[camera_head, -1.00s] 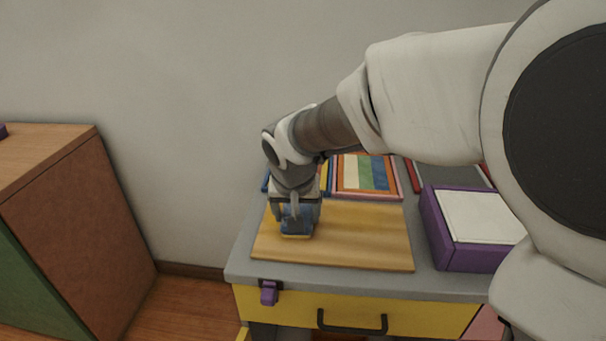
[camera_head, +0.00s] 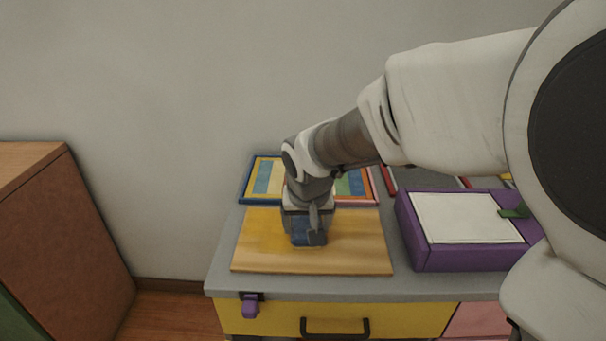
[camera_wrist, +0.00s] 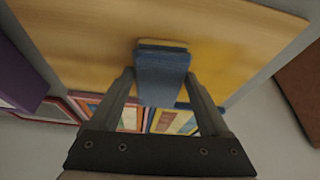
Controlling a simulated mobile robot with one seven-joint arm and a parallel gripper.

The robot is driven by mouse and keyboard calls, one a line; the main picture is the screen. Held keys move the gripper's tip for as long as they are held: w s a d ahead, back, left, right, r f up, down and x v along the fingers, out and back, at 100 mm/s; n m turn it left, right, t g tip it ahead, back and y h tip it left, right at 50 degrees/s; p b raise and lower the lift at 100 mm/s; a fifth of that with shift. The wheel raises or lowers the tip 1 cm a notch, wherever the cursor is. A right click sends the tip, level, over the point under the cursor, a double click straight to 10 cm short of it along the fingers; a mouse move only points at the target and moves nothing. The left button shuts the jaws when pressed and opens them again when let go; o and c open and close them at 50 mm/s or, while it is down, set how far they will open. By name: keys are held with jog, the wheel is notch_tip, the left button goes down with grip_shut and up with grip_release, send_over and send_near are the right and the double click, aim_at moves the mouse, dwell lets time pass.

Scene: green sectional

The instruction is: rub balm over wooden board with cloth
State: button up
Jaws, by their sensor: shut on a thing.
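The wooden board (camera_head: 352,253) lies flat on the grey table top, and it also fills much of the wrist view (camera_wrist: 90,40). A darker yellow, glossy patch (camera_head: 262,232) covers its left part in the head view; that patch shows right of the cloth in the wrist view (camera_wrist: 225,45). My gripper (camera_head: 308,236) points down over the middle of the board. It is shut on a folded blue cloth (camera_wrist: 162,75) with a yellowish underside edge. The cloth is at the board's surface; firm contact cannot be told.
A purple box with a white top (camera_head: 465,218) stands right of the board. Colourful striped frames (camera_head: 262,180) lie behind it. A purple clip (camera_head: 250,304) sits on the table's front edge (camera_head: 320,287). A brown cabinet (camera_head: 65,235) stands apart at the left.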

aim_at(352, 245)
jog(key=shift+d+p, duration=0.95)
jog(key=shift+d, duration=5)
jog(key=shift+d, duration=1.65)
jog(key=shift+s, duration=1.45)
jog(key=shift+s+a+f, duration=0.1)
jog(key=shift+a+f, duration=0.05)
jog(key=shift+a, duration=2.8)
jog(key=shift+a+r+b, duration=0.2)
jog(key=shift+a+b, duration=0.25)
jog(key=shift+a, duration=1.9)
jog(key=shift+a+f+b, duration=0.2)
jog(key=shift+a+b, duration=1.1)
jog(key=shift+a, duration=1.35)
jog(key=shift+a+r, duration=0.2)
jog(key=shift+a, duration=4.1)
